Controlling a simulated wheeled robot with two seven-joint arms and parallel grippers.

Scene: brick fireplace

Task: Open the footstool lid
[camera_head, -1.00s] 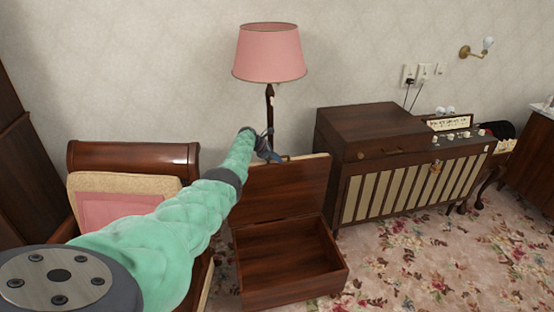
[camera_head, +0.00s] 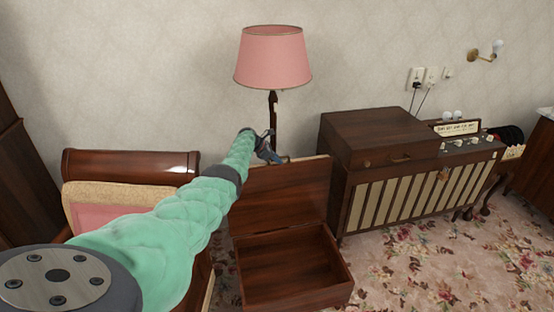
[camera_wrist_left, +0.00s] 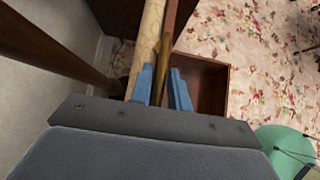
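The footstool is a brown wooden box (camera_head: 292,268) on the floor, with its inside in view and empty. Its lid (camera_head: 282,197) stands up, roughly upright, at the back of the box. My left gripper (camera_head: 269,157) is at the lid's top edge. In the left wrist view, its two blue fingers (camera_wrist_left: 163,88) are apart, with the lid's edge (camera_wrist_left: 168,42) running beneath and between them. Whether both fingers touch the lid is unclear. The open box (camera_wrist_left: 207,82) also shows there. My right gripper is not in view.
A lamp with a pink shade (camera_head: 273,57) stands behind the lid. A wooden cabinet (camera_head: 416,185) is close on the right. A chair with a pink cushion (camera_head: 88,212) is on the left, partly behind my arm. Flowered carpet (camera_head: 440,265) is clear at the front right.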

